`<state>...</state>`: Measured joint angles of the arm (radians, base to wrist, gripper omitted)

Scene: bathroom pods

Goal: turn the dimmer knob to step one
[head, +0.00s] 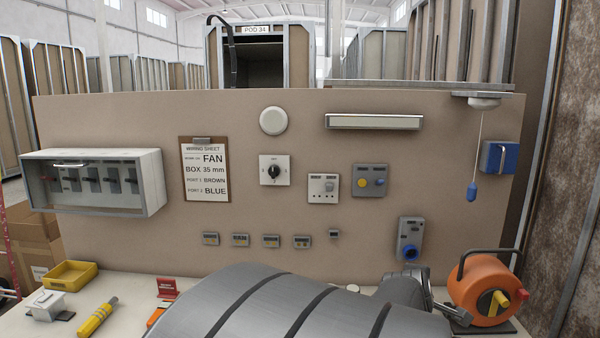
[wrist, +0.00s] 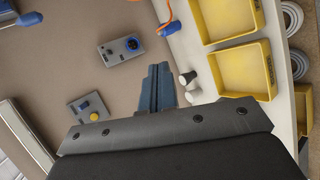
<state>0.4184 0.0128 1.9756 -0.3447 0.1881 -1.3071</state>
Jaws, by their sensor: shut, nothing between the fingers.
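A white square plate with a black rotary knob (head: 274,171), which looks like the dimmer, is on the tan panel beside the wiring sheet (head: 204,170). Its markings are too small to read, so I cannot tell its step. It does not show in the wrist view. My gripper (wrist: 158,70) is shut and empty in the wrist view, apart from the panel fittings. In the head view my grey arm fills the bottom middle, and the fingertips are not clear.
A grey unit with yellow and blue knobs (head: 370,181) and a grey box with a blue socket (head: 410,240) are on the panel. An orange cable reel (head: 481,285) stands at right. Yellow trays (wrist: 240,69) lie right in the wrist view. A pull cord (head: 477,150) hangs at right.

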